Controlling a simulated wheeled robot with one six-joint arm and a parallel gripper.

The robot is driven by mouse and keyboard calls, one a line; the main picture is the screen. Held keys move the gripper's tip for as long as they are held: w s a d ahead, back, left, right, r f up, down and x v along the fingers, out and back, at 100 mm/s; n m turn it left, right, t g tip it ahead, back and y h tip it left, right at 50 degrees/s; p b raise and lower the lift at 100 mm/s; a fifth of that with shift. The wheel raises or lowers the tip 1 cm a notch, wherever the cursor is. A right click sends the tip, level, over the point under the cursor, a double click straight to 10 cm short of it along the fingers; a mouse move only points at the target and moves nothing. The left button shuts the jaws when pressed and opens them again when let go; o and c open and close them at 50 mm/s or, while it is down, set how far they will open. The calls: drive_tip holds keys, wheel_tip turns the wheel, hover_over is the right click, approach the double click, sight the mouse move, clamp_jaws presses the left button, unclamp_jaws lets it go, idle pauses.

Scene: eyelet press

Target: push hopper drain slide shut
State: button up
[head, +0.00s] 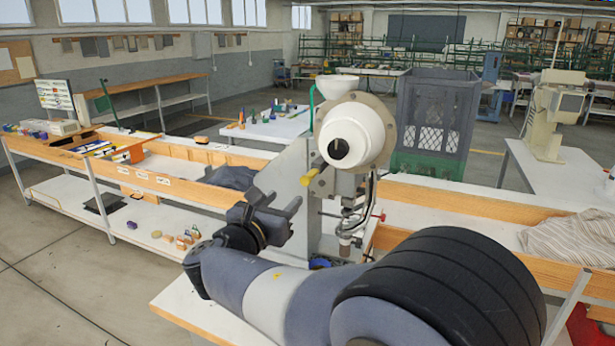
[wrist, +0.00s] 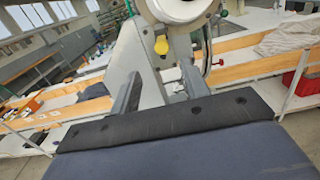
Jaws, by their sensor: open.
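The eyelet press (head: 352,140) stands on the bench with a white round housing and a white hopper bowl (head: 337,86) on top. A yellow knob (head: 309,177) sticks out at its left, below the housing. The yellow knob also shows in the wrist view (wrist: 161,46), beyond and between my fingertips. A small red knob (head: 381,217) sits on a thin rod at the press's right. I cannot tell which part is the drain slide or how far it is drawn. My gripper (head: 281,203) is open and empty, left of the press and lower than the yellow knob, apart from it.
The press's grey upright plate (head: 288,170) stands close to my gripper. A dark crate (head: 437,115) stands behind the press. Wooden-edged benches run left and right, with dark cloth (head: 230,177) at left and striped cloth (head: 570,236) at right. My arm covers the front bench.

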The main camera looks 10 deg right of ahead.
sight(304, 181)
drive_tip(key=p+x, duration=0.2)
drive_tip(key=x, duration=0.8)
drive_tip(key=shift+s, duration=0.1)
drive_tip(key=shift+c, duration=0.4)
clamp_jaws()
